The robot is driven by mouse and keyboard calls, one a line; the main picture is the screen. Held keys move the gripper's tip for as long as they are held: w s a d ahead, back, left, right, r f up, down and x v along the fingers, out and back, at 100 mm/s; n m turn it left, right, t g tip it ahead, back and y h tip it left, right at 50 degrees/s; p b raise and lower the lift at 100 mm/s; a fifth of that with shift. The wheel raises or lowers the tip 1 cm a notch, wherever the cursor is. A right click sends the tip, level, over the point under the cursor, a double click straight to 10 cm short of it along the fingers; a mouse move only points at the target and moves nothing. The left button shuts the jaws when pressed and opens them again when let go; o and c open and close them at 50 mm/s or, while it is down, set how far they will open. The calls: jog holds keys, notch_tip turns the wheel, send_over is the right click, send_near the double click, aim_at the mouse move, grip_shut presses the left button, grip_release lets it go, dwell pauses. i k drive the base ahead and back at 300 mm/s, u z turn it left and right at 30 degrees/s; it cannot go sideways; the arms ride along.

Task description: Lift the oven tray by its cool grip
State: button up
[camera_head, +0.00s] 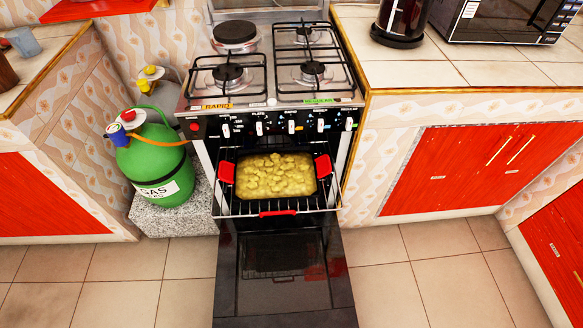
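The oven tray (275,197) is a roughly rectangular dish filled with yellow, lumpy food (275,174). It sits level on the wire rack (245,208) in the oven opening, below the row of knobs. A red grip stands at its left end (226,172) and another red grip at its right end (323,166). A separate red handle (277,213) is on the front edge of the rack. My gripper is not in view, so its place relative to the tray does not show.
The oven door (285,280) hangs open, extending toward the viewer below the rack. A green gas cylinder (155,165) with an orange hose stands left of the stove. Cabinets (480,160) flank the right side. Tiled floor (390,280) is clear right of the door.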

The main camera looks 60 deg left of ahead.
aim_at(294, 172)
jog(key=u, duration=1.9)
jog(key=k, duration=0.5)
jog(key=z, duration=1.1)
jog(key=i, duration=1.15)
jog(key=u, duration=2.05)
